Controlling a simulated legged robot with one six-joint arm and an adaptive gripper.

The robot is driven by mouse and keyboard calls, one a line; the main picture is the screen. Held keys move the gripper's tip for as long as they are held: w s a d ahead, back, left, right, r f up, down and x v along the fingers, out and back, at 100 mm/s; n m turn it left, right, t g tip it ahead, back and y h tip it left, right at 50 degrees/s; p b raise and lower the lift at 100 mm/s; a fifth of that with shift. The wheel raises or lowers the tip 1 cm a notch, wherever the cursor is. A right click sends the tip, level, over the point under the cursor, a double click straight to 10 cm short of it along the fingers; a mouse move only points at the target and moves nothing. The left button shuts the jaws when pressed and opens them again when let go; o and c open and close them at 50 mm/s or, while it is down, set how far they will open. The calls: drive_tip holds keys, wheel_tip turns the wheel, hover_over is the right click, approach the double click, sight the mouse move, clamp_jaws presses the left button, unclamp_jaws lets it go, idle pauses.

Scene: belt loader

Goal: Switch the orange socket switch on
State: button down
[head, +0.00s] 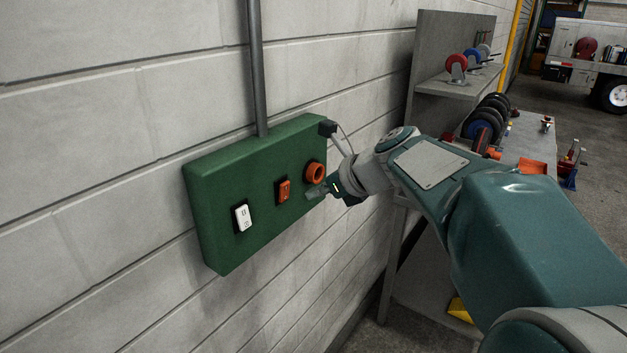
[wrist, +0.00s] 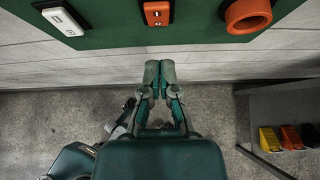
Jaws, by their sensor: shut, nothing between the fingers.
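The orange socket switch (head: 284,191) is a small rocker on the front of a green wall box (head: 220,180), between a white switch (head: 243,217) and an orange ring-shaped socket (head: 315,173). In the wrist view the orange switch (wrist: 157,13) is at the top, just above my fingertips in the picture. My gripper (wrist: 159,74) is shut and empty, its fingers side by side below the box's lower edge. In the head view my gripper (head: 318,193) is near the orange socket, to the right of the switch and apart from the switch.
A grey pipe (head: 257,70) runs up the wall from the box. A workbench with a shelf (head: 458,88), wheels (head: 483,117) and tools stands to the right. Yellow and orange bins (wrist: 280,138) show at the right in the wrist view. Bare floor lies below my gripper.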

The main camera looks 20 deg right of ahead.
sight(285, 182)
drive_tip(key=w+a, duration=0.1)
drive_tip(key=w, duration=0.2)
drive_tip(key=shift+w+a, duration=0.1)
drive_tip(key=shift+a, duration=0.3)
drive_tip(key=shift+w+a, duration=0.3)
drive_tip(key=shift+a, duration=0.4)
drive_tip(key=shift+d, duration=0.1)
drive_tip(key=shift+w, duration=0.1)
drive_tip(key=shift+w+r, duration=0.25)
drive_tip(key=shift+w, duration=0.15)
drive_tip(key=shift+a, duration=0.25)
